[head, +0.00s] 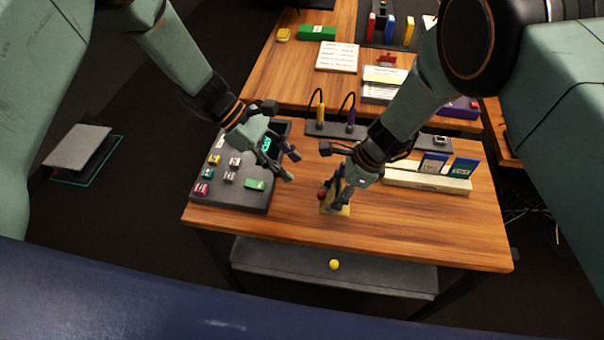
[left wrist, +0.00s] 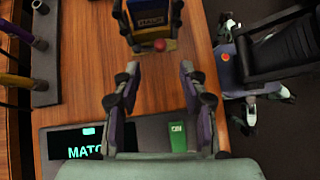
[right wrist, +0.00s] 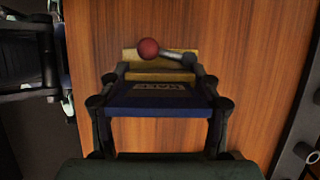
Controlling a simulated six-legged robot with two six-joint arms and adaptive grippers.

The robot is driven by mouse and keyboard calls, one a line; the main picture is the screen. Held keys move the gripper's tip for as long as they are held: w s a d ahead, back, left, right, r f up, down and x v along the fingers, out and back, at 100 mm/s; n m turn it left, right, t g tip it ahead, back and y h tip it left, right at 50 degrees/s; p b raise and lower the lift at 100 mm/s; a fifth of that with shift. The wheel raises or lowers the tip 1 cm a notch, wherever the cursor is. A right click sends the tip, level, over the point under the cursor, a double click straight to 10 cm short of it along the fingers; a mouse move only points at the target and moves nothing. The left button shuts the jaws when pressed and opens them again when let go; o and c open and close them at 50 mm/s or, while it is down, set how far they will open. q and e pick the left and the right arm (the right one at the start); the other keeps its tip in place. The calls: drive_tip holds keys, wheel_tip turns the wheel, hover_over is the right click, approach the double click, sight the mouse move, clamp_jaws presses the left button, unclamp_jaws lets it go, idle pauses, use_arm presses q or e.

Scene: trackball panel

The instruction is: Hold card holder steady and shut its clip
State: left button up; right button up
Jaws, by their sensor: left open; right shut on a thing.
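The card holder (right wrist: 160,102) has a blue front with a small label and a yellow back part. A grey lever with a red ball end (right wrist: 148,48) lies across its yellow top in the right wrist view; I cannot tell whether this clip is fully shut. My right gripper (right wrist: 160,88) is shut on the holder's blue part, one finger on each side. In the head view the right gripper (head: 338,188) largely hides the holder, whose yellow part (head: 341,211) shows on the wood. My left gripper (head: 292,167) is open and empty, left of the holder; the holder (left wrist: 152,16) lies beyond its fingertips (left wrist: 157,78).
A grey panel (head: 203,190) with several coloured blocks and a lit display is at the left, under my left arm. A cream rack (head: 425,181) with cards stands at the right. A dark cable stand (head: 335,131) is behind. The table front (head: 420,235) is clear.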

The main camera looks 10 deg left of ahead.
use_arm(q)
drive_tip(key=shift+v, duration=0.9)
drive_tip(key=shift+c, duration=0.3)
drive_tip(key=shift+a, duration=0.25)
drive_tip(key=shift+c, duration=0.7)
drive_tip(key=a, duration=0.3)
drive_tip(key=a+f, duration=0.1)
drive_tip(key=shift+w+a, duration=0.25)
drive_tip(key=shift+w, duration=0.05)
drive_tip(key=c, duration=0.4)
drive_tip(key=shift+a+f, duration=0.15)
drive_tip(key=shift+f, duration=0.15)
drive_tip(key=shift+c, duration=1)
drive_tip(key=x, duration=1)
drive_tip(key=shift+s+r, duration=0.1)
clamp_jaws()
drive_tip(key=d, duration=0.3)
drive_tip(key=shift+s+d+r, duration=0.1)
drive_tip(key=shift+s+r, duration=0.05)
drive_tip(key=shift+s, duration=0.05)
drive_tip(key=shift+d, duration=0.3)
